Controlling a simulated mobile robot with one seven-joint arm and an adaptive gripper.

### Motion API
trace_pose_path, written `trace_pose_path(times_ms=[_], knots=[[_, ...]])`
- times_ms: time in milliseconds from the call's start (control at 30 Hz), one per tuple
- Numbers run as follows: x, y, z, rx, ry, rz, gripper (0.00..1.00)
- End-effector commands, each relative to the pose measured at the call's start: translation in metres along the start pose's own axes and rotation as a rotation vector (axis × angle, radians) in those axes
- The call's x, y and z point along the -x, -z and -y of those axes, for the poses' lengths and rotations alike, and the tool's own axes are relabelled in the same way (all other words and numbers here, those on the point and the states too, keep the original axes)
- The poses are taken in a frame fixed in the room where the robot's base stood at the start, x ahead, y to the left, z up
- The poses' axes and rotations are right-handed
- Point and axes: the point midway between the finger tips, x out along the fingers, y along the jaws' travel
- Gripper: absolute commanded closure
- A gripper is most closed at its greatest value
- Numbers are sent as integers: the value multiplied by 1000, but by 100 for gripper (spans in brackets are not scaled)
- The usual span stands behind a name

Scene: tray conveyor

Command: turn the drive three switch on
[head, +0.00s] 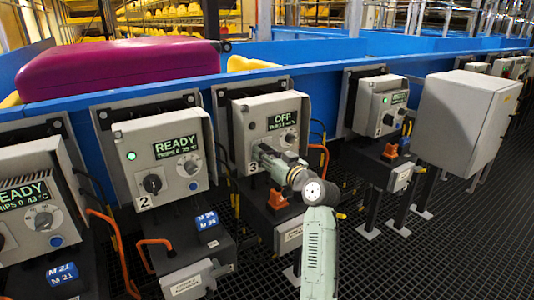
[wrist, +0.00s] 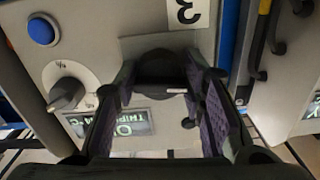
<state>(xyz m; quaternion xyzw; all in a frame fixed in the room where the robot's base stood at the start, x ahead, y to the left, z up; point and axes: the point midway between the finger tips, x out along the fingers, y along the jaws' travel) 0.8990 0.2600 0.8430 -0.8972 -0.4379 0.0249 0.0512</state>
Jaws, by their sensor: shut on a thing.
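The drive three box (head: 244,119) is a grey cabinet with a display (head: 283,121) reading OFF. No lit green lamp shows on it. My gripper (head: 268,156) reaches its front face at the lower left, above the number 3 label (head: 253,168). In the wrist view my gripper (wrist: 163,78) has its two fingers around the dark drive three switch (wrist: 160,66), shut on it. The fingers hide much of the switch, so its exact angle is unclear.
A small grey knob (wrist: 67,94) and a blue button (wrist: 42,30) sit beside the switch on the same face. The drive two box (head: 165,155) at left reads READY with a green lamp lit. A magenta case (head: 120,68) lies on the blue conveyor. A grey cabinet (head: 465,110) stands at right.

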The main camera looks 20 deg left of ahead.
Motion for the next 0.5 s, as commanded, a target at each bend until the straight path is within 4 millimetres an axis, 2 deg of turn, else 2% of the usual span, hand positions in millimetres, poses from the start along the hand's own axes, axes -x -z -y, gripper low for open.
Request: trace_pose_path(times_ms=[500], knots=[[0,3,2,-463,1,2,91]])
